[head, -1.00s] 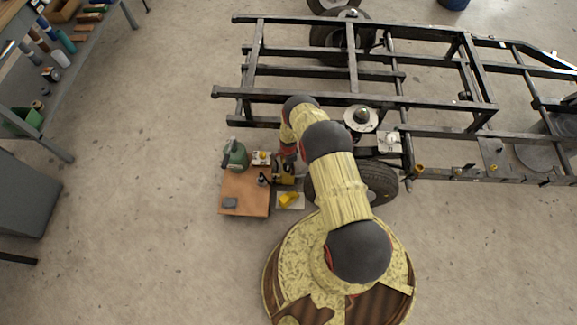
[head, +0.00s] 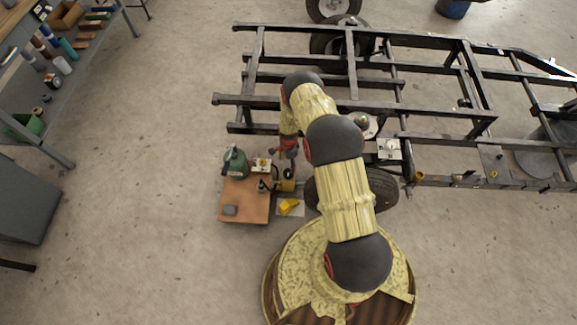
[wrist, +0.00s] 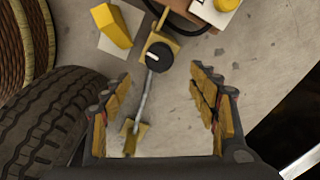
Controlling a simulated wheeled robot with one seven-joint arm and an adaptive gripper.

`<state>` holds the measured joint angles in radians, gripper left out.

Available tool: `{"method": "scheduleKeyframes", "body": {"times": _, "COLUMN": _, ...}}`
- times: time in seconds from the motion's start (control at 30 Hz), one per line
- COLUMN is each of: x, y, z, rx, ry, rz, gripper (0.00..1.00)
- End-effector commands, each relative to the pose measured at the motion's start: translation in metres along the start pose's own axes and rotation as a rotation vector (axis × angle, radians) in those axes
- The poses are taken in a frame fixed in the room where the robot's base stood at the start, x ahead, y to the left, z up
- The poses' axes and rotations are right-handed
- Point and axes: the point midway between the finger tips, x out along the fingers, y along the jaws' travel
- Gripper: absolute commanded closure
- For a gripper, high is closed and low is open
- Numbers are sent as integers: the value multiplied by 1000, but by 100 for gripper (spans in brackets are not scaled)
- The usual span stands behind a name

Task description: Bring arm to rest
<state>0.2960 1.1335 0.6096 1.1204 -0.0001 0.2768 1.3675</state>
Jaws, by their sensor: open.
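My arm (head: 340,190) reaches from my round base over the chassis edge, with its forearm bent down toward the small table. My gripper shows in the wrist view (wrist: 160,76), with its two yellow-padded fingers wide apart and nothing clamped between them. Below and between the fingers is a rod (wrist: 146,95) with a black knob (wrist: 159,57) and yellow brackets at its ends. They appear apart from the fingers. In the head view the fingers are hard to make out beneath the forearm.
A tyre (wrist: 50,125) is close on the left in the wrist view, below the frame (head: 370,103). A small brown table (head: 245,207) bears a green canister (head: 236,162) and small parts. A yellow block (head: 290,207) lies on a pale plate. Floor left of the table is clear.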

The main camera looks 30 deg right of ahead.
Motion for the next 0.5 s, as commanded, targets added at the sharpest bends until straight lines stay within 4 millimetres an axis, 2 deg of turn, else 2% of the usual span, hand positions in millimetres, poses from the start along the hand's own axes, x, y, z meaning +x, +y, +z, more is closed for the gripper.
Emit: {"method": "scheduleKeyframes", "body": {"times": 0.5, "x": -6, "y": 1, "z": 0, "rx": 0, "ry": 0, "rz": 1, "gripper": 40}}
